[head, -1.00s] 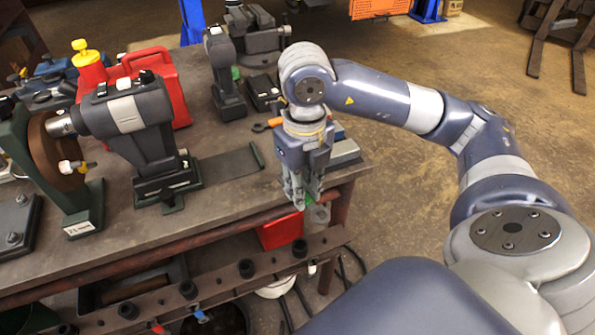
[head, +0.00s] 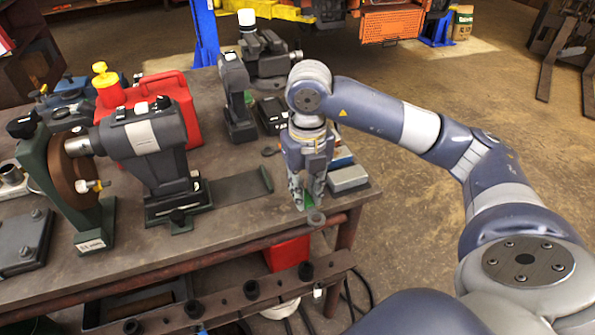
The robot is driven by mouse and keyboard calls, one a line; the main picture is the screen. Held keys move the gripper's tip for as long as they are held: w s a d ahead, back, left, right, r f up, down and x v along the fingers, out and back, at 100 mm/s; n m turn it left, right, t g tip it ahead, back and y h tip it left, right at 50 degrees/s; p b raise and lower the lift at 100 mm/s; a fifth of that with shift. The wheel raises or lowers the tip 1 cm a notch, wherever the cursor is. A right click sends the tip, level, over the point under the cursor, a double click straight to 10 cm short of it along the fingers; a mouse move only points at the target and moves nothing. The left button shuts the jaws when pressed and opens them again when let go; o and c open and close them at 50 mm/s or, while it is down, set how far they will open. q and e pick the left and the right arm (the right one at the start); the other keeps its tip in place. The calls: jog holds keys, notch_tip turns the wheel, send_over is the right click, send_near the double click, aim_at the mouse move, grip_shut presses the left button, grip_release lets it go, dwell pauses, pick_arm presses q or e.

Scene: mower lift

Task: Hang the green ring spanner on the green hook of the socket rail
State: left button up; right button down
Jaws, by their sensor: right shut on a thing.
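My right gripper (head: 308,203) is shut on the green ring spanner (head: 307,199), over the front edge of the bench near its right corner. Only a green patch shows between the fingers, with a grey ring end (head: 316,218) just below them. The rest of the spanner is hidden by the gripper. The socket rail (head: 278,288), a dark bar with several black sockets, runs along the bench front, below the gripper. A blue hook shows at the bottom edge; I cannot make out the green hook. My left gripper is out of view.
The workbench (head: 240,220) carries a bench grinder (head: 150,150), a red can (head: 185,105) and a grey block (head: 348,178) close to the right gripper. A red box (head: 288,254) sits under the bench. Open floor lies to the right.

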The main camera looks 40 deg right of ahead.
jog(key=w+d, duration=0.1)
jog(key=w, duration=0.1)
jog(key=w+d+p, duration=0.1)
jog(key=w, duration=0.2)
jog(key=w+d+p, duration=0.1)
jog(key=w, duration=0.2)
jog(key=shift+w+d+f, duration=0.15)
jog(key=shift+w+f, duration=0.1)
jog(key=shift+f, duration=0.1)
jog(key=shift+w+d+f+p, duration=0.1)
jog(key=shift+w+f+p, duration=0.15)
jog(key=shift+f+p, duration=0.3)
jog(key=shift+w+d+f+p, duration=0.1)
jog(key=shift+w+f+p, duration=0.1)
jog(key=shift+f+p, duration=0.35)
jog(key=shift+f, duration=0.6)
jog(key=shift+f, duration=0.1)
jog(key=shift+f+b, duration=0.15)
jog(key=shift+b, duration=0.2)
jog(key=c, duration=1.4)
grip_release()
jog(key=shift+c, duration=0.2)
